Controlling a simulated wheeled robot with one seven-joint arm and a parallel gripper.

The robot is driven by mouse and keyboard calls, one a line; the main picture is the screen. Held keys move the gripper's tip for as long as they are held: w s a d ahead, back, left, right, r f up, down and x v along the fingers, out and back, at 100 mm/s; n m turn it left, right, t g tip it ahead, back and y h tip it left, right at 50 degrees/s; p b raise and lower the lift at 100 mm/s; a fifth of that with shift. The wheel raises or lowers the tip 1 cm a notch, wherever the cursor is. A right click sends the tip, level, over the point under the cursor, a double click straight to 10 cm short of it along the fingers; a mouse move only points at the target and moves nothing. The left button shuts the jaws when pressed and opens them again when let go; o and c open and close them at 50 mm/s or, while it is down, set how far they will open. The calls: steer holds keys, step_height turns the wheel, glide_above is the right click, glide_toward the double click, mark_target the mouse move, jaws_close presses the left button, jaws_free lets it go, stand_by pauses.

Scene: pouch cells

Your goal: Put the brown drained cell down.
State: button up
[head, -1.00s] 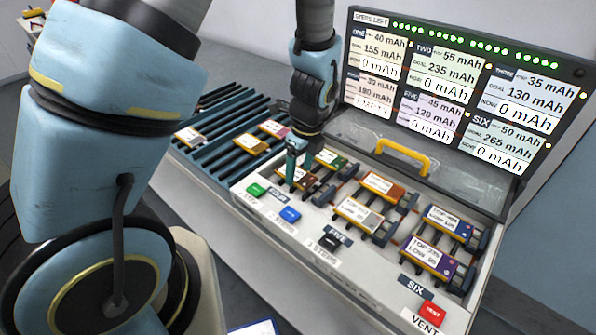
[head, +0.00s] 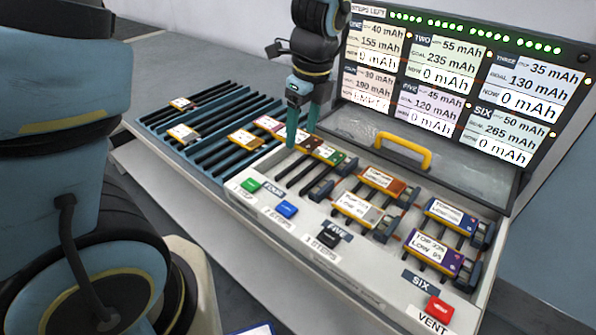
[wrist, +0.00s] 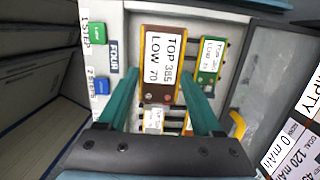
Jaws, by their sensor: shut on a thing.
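The brown cell, with a white label reading TOP 385 LOW 70 (wrist: 150,62), sits between the two teal fingers of my gripper (wrist: 160,100) in the wrist view. In the head view my gripper (head: 303,128) points down, shut on the brown cell (head: 311,142), which is partly hidden by the fingers. The cell is held above the bench, over bay FOUR, whose dark rails (head: 296,174) show bare below it. A green cell (head: 329,154) lies just to the right of it.
A teal slotted rack (head: 215,150) with several cells stands on the left, with many free slots. Orange, grey, blue and purple cells sit in bays on the right. A yellow handle (head: 404,150) and the readout panel (head: 455,75) rise behind. Coloured buttons line the front edge.

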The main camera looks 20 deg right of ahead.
step_height(320, 180, down, 10)
steer(key=shift+s+r+p, duration=0.1)
steer(key=shift+p, duration=0.55)
steer(key=o, duration=1.3)
steer(key=r, duration=0.4)
steer(key=s+r+b, duration=0.1)
steer(key=r, duration=0.3)
steer(key=d+r, duration=0.1)
steer(key=r, duration=0.3)
steer(key=shift+s, duration=0.3)
steer(key=w+a+n, duration=0.1)
steer(key=a+n, duration=0.8)
steer(key=w+a+f+n, duration=0.1)
steer(key=w+a+n, duration=0.1)
steer(key=a+n, duration=0.7)
steer(key=w+a+f+n+h, duration=0.1)
steer(key=w+a+n, duration=0.1)
steer(key=a+n, duration=0.7)
steer(key=shift+w+a+f+n, duration=0.1)
steer(key=shift+a+n, duration=0.05)
steer(key=shift+n, duration=0.4)
steer(key=shift+w+a+n, duration=0.1)
steer(key=shift+a+n, duration=0.05)
steer(key=shift+n, duration=0.4)
